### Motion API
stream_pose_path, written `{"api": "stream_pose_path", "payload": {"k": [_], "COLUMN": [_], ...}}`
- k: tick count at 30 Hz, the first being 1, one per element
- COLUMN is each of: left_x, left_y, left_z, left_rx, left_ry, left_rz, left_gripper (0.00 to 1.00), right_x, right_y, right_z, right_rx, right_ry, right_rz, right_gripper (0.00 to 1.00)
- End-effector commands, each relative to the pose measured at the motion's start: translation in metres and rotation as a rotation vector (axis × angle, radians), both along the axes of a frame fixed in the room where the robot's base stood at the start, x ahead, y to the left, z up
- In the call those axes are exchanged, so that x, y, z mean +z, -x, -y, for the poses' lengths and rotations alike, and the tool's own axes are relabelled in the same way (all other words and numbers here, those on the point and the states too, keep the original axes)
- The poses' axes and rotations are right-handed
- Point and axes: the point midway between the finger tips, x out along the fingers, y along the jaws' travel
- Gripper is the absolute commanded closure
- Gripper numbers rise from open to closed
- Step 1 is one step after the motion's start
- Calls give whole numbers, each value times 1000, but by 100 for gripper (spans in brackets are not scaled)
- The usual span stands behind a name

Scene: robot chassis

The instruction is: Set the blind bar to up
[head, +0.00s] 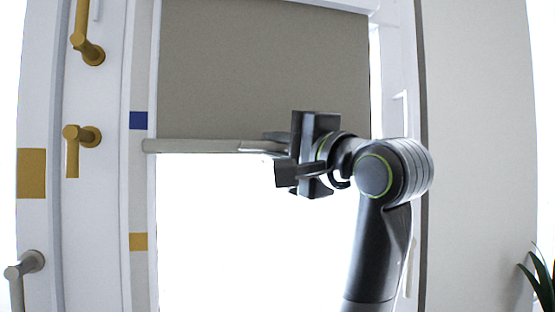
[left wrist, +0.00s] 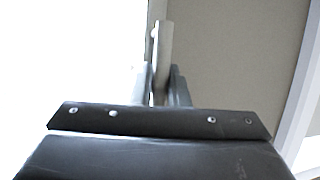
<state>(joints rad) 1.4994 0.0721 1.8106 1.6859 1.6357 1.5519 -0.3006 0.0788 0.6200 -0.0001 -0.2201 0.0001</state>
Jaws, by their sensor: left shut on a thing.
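The blind bar (head: 195,146) is a pale horizontal bar along the lower edge of a grey-brown blind (head: 260,70). It hangs a little below the blue mark (head: 138,120) and well above the yellow mark (head: 138,241) on the frame at its left. My left gripper (head: 268,146) is shut on the bar right of its middle and hides the bar's right part. In the left wrist view the bar (left wrist: 163,45) runs between the two fingers of my left gripper (left wrist: 162,85), with the blind (left wrist: 230,50) on the right. My right gripper is not in view.
Bright open window (head: 240,230) shows below the bar. Golden handles (head: 85,136) (head: 88,50) and a grey handle (head: 25,265) stand out at the left. A plant (head: 543,280) is at the lower right. The right wall is bare.

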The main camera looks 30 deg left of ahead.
Motion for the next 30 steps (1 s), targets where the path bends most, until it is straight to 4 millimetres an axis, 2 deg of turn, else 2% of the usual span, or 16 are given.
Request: {"api": "stream_pose_path", "payload": {"k": [1, 6, 10, 15, 21, 30], "left_x": [27, 72, 106, 146, 180, 201], "left_y": [0, 1, 1, 1, 1, 0], "left_z": [0, 0, 0, 0, 0, 0], "left_rx": [0, 1, 1, 1, 0, -1], "left_ry": [-2, -1, -2, -2, -1, -1], "left_rz": [2, 2, 2, 1, 0, 0], "left_gripper": [100, 100, 100, 100, 100, 100], "right_x": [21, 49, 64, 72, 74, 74], "right_y": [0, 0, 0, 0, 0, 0], "right_z": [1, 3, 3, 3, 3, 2], "right_rx": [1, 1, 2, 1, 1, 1], "right_ry": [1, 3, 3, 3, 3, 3], "right_rz": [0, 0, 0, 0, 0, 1], "right_gripper": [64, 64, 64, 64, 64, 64]}}
